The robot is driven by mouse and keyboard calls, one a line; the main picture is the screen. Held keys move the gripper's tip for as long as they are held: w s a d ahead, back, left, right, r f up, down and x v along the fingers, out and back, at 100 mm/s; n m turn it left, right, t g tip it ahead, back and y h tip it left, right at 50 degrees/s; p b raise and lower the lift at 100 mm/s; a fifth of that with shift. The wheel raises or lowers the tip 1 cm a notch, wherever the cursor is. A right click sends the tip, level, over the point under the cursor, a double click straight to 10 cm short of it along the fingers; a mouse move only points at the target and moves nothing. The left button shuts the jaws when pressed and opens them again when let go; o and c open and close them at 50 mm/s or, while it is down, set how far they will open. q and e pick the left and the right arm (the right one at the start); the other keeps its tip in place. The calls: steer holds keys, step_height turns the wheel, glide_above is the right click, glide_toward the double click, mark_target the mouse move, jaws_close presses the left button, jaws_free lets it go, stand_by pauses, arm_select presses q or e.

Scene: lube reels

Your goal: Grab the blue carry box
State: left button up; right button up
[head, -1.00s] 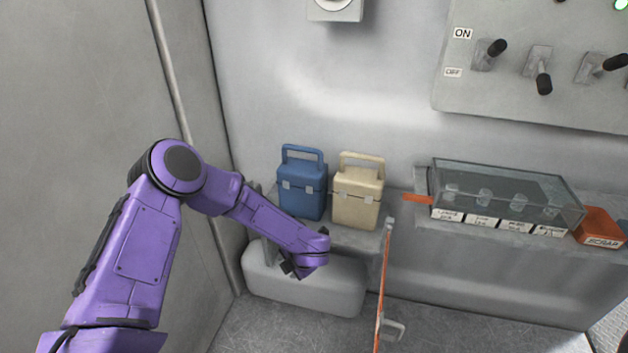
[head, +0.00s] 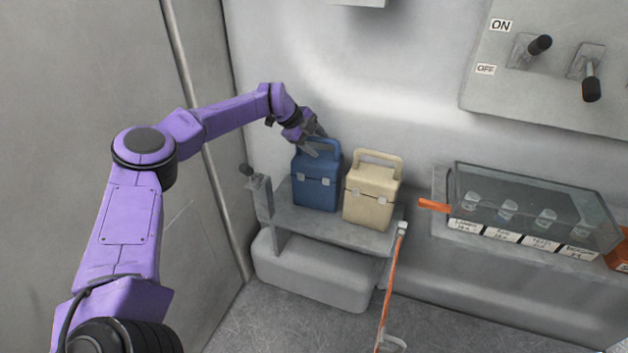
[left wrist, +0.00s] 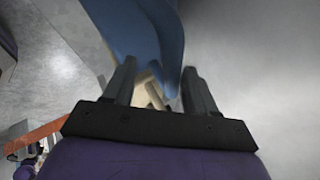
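The blue carry box (head: 317,188) stands upright on a grey shelf (head: 330,227), its handle on top. My left gripper (head: 317,143) is at the handle, reaching in from the upper left, and covers part of it. In the left wrist view the two fingers (left wrist: 158,88) stand apart, with the blue handle (left wrist: 152,35) running between them. I cannot see clear contact of both fingers with it. My right gripper is not in view.
A cream carry box (head: 371,195) stands just right of the blue one. A glass-covered case (head: 535,205) is further right, and an orange bar (head: 391,285) hangs at the shelf's right end.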

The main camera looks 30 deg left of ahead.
arm_select(q)
steer(key=x, duration=0.2)
steer(key=shift+f, duration=0.3)
steer(key=shift+a, duration=0.1)
steer(key=shift+c, duration=0.2)
steer(key=shift+s+r, duration=0.1)
jaws_close()
stand_by(0.7)
